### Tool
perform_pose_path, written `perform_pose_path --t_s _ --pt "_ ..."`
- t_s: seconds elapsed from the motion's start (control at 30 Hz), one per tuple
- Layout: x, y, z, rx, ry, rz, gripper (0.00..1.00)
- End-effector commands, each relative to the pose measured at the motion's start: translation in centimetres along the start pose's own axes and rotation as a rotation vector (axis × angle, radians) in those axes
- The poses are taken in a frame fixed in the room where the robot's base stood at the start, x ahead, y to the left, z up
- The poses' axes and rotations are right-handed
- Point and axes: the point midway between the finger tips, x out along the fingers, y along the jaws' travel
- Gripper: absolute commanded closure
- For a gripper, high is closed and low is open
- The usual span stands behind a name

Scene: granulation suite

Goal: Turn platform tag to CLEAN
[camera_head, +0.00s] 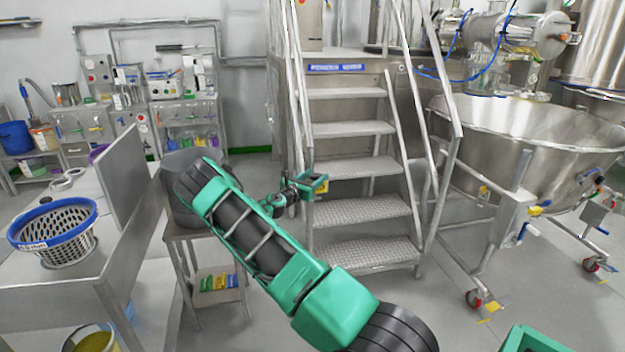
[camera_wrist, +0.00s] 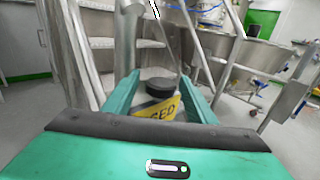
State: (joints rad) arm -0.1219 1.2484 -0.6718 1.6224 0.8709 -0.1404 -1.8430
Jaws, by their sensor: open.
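In the head view the tag (camera_head: 322,187) is a small yellow patch by the left stair rail, largely behind my gripper. My gripper (camera_head: 312,183) is in front of it at the stairs. In the wrist view my gripper (camera_wrist: 160,78) is open, with one green finger on each side of the knob and tag. I cannot tell whether either finger touches them.
Metal stairs (camera_head: 357,128) with handrails rise to a platform behind the tag. A large steel bowl on a wheeled frame (camera_head: 530,140) stands at the right. A bench (camera_head: 75,285) with a blue-rimmed sieve basket (camera_head: 55,235) is at the left.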

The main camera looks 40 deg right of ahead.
Motion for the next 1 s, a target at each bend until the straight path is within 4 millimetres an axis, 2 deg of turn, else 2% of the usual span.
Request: perform_pose_path --t_s 0.2,0.37,0.4,0.73,1.0 --pt "0.0 0.03 0.0 0.0 0.0 0.001 0.49" --pt "-0.01 0.05 0.0 0.0 0.0 0.001 0.87" --pt "-0.02 0.06 0.01 0.0 0.0 0.001 0.9" --pt "-0.06 0.1 0.07 0.0 0.0 0.038 0.9" --pt "-0.14 0.07 0.04 -0.002 0.0 0.196 0.9"
